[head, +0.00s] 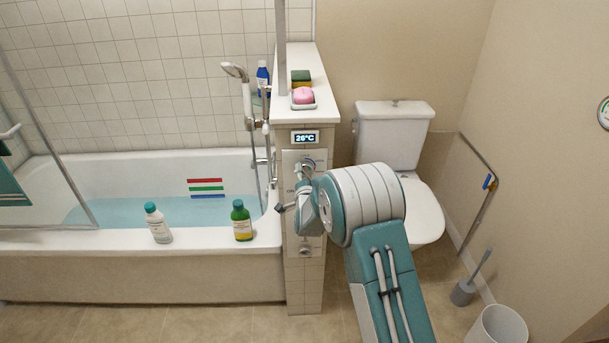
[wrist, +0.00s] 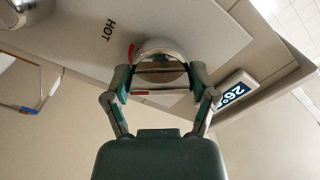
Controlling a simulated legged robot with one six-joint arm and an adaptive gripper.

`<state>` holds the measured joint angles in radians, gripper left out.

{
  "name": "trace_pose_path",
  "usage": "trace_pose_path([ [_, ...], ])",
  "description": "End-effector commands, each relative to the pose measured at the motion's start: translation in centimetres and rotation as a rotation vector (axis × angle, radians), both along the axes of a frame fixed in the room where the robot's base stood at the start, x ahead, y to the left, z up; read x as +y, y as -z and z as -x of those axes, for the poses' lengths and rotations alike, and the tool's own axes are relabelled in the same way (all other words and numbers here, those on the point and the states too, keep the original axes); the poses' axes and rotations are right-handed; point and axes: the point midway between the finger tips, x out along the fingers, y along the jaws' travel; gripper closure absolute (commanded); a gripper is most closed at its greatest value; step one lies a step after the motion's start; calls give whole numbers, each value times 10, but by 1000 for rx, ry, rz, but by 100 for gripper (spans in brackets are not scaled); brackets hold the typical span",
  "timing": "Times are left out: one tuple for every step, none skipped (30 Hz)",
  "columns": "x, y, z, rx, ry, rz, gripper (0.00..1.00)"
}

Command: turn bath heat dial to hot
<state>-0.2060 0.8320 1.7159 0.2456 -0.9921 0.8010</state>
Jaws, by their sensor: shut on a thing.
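The bath heat dial is a chrome knob (wrist: 160,50) with a red mark at its edge, on a pale plate (wrist: 70,30) in the wrist view. The word HOT is printed on the plate to the dial's left. My gripper (wrist: 161,76) is shut on the dial, one finger on each side. In the head view the dial (head: 308,163) shows at the top of the plate on the tiled pillar, partly hidden by my wrist. A small display (head: 305,137) above it reads 26°C. It also shows in the wrist view (wrist: 236,91).
A second chrome knob (head: 305,250) sits lower on the plate. The bathtub (head: 130,242) is at left, with a white bottle (head: 158,223) and a green bottle (head: 241,221) on its rim. The toilet (head: 425,210) stands right of the pillar, close to my arm.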

Motion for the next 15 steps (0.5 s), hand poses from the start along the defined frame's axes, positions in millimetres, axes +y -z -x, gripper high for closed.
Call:
trace_pose_path([
  [-1, 0, -1, 0, 2, -44, 74],
  [-1, 0, -1, 0, 2, -73, 74],
  [-1, 0, -1, 1, 3, -110, 74],
  [-1, 0, -1, 1, 3, -139, 74],
  [-2, 0, -1, 1, 3, -167, 74],
  [-2, 0, -1, 1, 3, -204, 74],
  [-2, 0, -1, 1, 3, -232, 74],
  [-2, 0, -1, 1, 3, -259, 74],
  [-2, 0, -1, 2, 3, -294, 74],
  [-2, 1, -1, 2, 3, -320, 74],
  [-2, 1, -1, 2, 3, -345, 74],
  [-2, 1, -1, 2, 3, -377, 74],
  [-2, 1, -1, 1, 4, -400, 74],
  [-2, 1, -1, 2, 5, -422, 74],
  [-2, 1, -1, 2, 5, -450, 74],
])
